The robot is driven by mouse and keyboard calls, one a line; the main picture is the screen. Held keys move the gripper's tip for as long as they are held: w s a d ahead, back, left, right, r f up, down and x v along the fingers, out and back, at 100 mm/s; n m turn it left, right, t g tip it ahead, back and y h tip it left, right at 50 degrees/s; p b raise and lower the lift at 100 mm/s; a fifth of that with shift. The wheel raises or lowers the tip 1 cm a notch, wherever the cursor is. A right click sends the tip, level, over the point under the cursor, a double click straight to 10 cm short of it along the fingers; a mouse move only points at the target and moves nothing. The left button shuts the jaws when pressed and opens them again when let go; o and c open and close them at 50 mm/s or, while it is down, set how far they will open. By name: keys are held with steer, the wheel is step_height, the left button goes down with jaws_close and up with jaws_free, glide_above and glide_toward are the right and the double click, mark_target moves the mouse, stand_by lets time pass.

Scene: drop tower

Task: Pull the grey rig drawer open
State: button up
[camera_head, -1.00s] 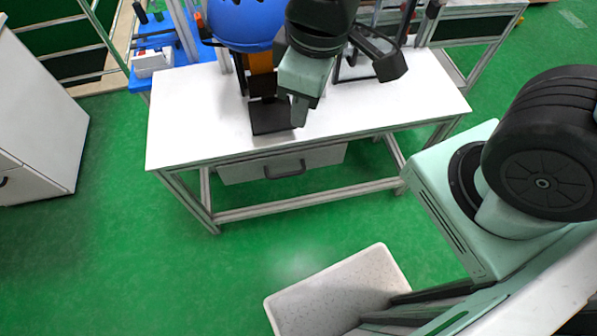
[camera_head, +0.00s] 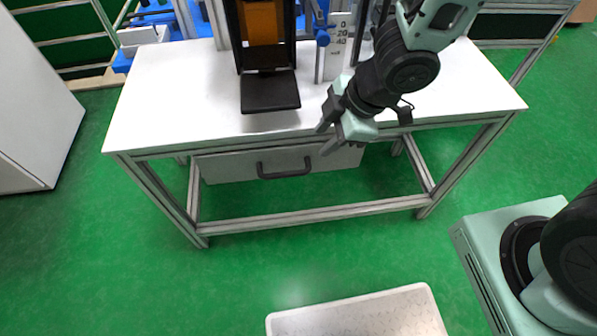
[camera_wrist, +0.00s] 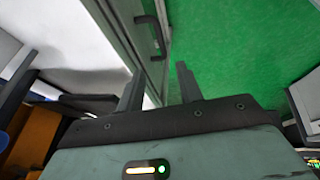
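The grey rig drawer (camera_head: 225,167) hangs under the white table, its front roughly in line with the table frame, so it looks shut. Its dark bar handle (camera_head: 284,171) is on the drawer front; the handle also shows at the top of the wrist view (camera_wrist: 151,36). My gripper (camera_head: 324,140) is at the table's front edge, to the right of the handle and apart from it. In the wrist view my gripper's two fingers (camera_wrist: 160,74) are spread with nothing between them.
The white table (camera_head: 180,95) carries a rig with a black plate (camera_head: 270,92) and a white scale (camera_head: 337,45). A frame rail (camera_head: 310,211) runs low beneath the drawer. A pale tray (camera_head: 360,315) lies in front. Green floor between is clear.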

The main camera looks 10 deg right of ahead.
mark_target(291, 173)
steer(key=b+x, duration=0.6)
steer(key=x, duration=1)
steer(key=shift+b, duration=0.35)
steer(key=shift+c, duration=0.4)
jaws_close()
